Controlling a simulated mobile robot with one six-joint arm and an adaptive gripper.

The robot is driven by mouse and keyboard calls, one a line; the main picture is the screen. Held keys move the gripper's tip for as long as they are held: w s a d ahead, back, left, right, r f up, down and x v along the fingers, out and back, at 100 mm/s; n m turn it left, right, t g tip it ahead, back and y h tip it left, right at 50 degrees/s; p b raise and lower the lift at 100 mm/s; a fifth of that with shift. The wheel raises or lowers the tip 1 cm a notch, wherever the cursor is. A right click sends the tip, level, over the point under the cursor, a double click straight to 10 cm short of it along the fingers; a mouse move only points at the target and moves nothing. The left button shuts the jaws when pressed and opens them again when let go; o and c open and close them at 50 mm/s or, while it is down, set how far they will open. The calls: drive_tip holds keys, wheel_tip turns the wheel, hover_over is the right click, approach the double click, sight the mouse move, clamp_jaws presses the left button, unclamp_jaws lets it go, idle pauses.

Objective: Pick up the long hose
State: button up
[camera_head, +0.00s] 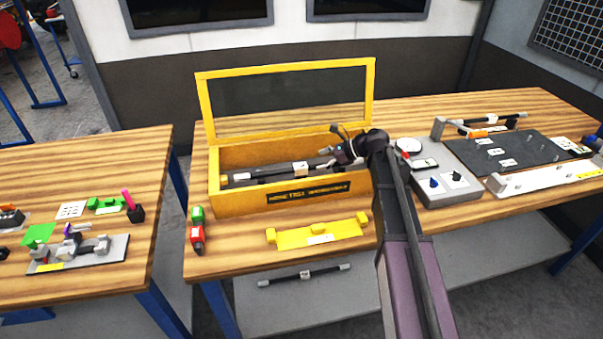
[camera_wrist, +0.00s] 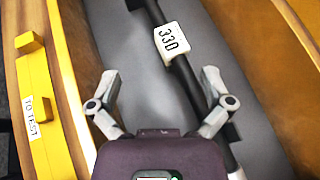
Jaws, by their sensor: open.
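A black hose with a white tag (camera_head: 299,168) lies in the open yellow-edged box (camera_head: 228,203). In the wrist view this black hose (camera_wrist: 185,80) runs at a slant over the grey box floor, and its tag reads 330. My gripper (camera_head: 338,150) is over the right part of the box. In the wrist view my gripper (camera_wrist: 160,82) is open and empty, with the hose passing nearer its right finger. Part of the hose is hidden behind the gripper. Another tagged dark hose (camera_head: 330,271) lies on the lower shelf. A third (camera_head: 490,122) lies at the back right.
The box's clear lid (camera_head: 290,98) stands raised behind it. A yellow holder (camera_head: 320,236) sits in front, and its label reads TO TEST (camera_wrist: 38,115) in the wrist view. A grey gauge unit (camera_head: 435,185) stands right of the box.

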sight(301, 167)
drive_tip(key=shift+w+a+f+b, duration=0.15)
drive_tip(key=shift+w+f+b, duration=0.2)
drive_tip(key=shift+f+b, duration=0.05)
drive_tip(key=shift+a+f, duration=0.1)
drive_tip(key=shift+f, duration=0.05)
drive_tip(key=shift+b+x, duration=0.55)
drive_tip(key=shift+x, duration=0.35)
drive_tip(key=shift+w+a, duration=0.1)
